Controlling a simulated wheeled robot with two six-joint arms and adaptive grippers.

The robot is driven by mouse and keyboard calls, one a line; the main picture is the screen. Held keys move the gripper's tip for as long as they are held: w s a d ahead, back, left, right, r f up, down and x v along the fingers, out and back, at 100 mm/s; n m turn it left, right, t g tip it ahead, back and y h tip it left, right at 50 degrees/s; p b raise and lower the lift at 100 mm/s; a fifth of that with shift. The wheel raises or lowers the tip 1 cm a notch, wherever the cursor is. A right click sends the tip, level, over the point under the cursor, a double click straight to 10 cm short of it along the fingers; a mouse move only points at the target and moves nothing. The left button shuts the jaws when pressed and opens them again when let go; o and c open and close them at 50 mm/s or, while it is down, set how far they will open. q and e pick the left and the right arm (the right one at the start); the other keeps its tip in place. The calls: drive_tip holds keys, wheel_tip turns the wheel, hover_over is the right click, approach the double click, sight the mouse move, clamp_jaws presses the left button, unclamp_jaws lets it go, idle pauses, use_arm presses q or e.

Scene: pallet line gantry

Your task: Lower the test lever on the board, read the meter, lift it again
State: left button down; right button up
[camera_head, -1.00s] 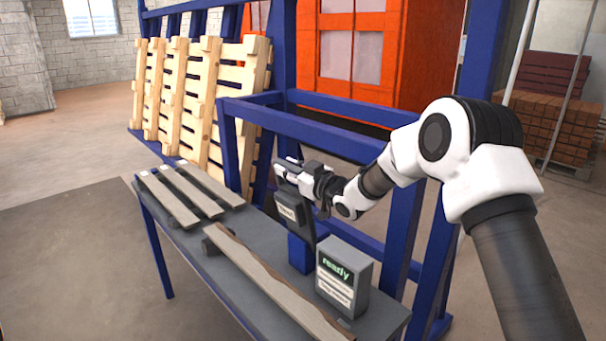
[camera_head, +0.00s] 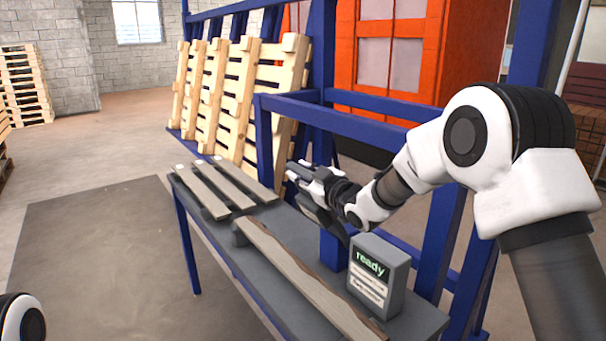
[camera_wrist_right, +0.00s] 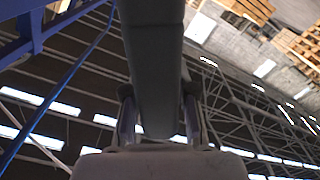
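The meter (camera_head: 378,275) is a grey box at the right end of the bench, its green display reading "ready" above white labels. My right gripper (camera_head: 297,173) is left of and above it, in front of the blue frame. In the right wrist view a grey bar, seemingly the test lever (camera_wrist_right: 157,60), runs between the fingers (camera_wrist_right: 158,118), which sit close against both sides. In the head view a dark tilted part (camera_head: 318,213) shows below the gripper; its label is not visible and the hand hides much of it. My left gripper is out of view.
The grey bench (camera_head: 285,298) carries a long weathered plank (camera_head: 300,280) and several shorter slats (camera_head: 205,193). A blue frame (camera_head: 445,235) stands close behind the arm. Wooden pallets (camera_head: 240,85) lean at the back. The floor left of the bench is clear.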

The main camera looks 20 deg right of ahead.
drive_tip(key=o, duration=0.4)
drive_tip(key=shift+w, duration=0.1)
drive_tip(key=v, duration=1.2)
